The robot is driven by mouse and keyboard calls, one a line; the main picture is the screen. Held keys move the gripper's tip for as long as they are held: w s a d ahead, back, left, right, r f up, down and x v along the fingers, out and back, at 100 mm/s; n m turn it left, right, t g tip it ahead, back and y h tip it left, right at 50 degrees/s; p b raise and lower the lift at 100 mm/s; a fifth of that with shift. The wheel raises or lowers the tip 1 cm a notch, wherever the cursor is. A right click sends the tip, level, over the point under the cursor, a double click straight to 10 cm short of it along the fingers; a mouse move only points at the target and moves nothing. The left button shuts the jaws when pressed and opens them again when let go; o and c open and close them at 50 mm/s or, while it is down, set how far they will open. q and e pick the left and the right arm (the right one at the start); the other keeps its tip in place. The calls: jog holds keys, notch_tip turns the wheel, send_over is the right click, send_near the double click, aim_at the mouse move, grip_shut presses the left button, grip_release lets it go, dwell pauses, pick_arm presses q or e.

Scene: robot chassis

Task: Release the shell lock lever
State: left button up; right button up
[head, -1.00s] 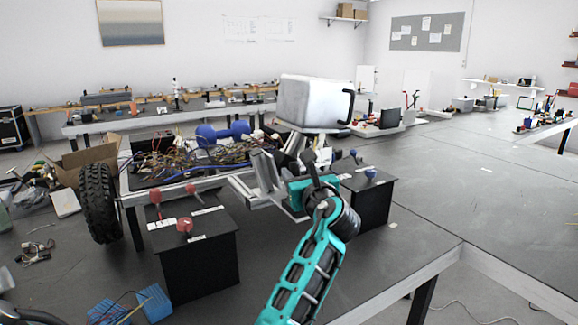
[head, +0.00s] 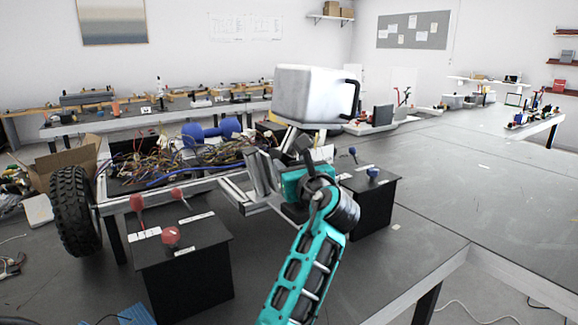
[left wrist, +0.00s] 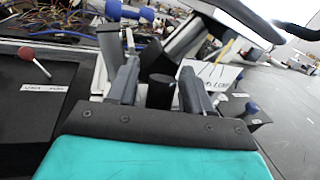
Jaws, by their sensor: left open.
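The white shell (head: 308,97), with a black handle on its right, sits raised over the chassis frame. My left gripper (left wrist: 157,78) is open, its two grey fingers apart. In the left wrist view a dark upright cylinder (left wrist: 160,93) shows between the fingers; it may be the lock lever's grip, and I cannot tell whether a finger touches it. A white label card (left wrist: 213,76), its lettering partly hidden, is just behind the right finger. In the head view my wrist hides the fingertips and whatever is between them. My right gripper is not in view.
A black box with red-knobbed levers (head: 171,236) stands left of my arm; another with blue knobs (head: 372,174) stands right. A wheel (head: 74,210) and wiring (head: 160,158) lie left. The tabletop (head: 450,195) at right is mostly clear.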

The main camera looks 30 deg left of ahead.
pick_arm(q)
jog(key=shift+w+a, duration=0.1)
dwell(0.3)
grip_shut()
dwell(0.4)
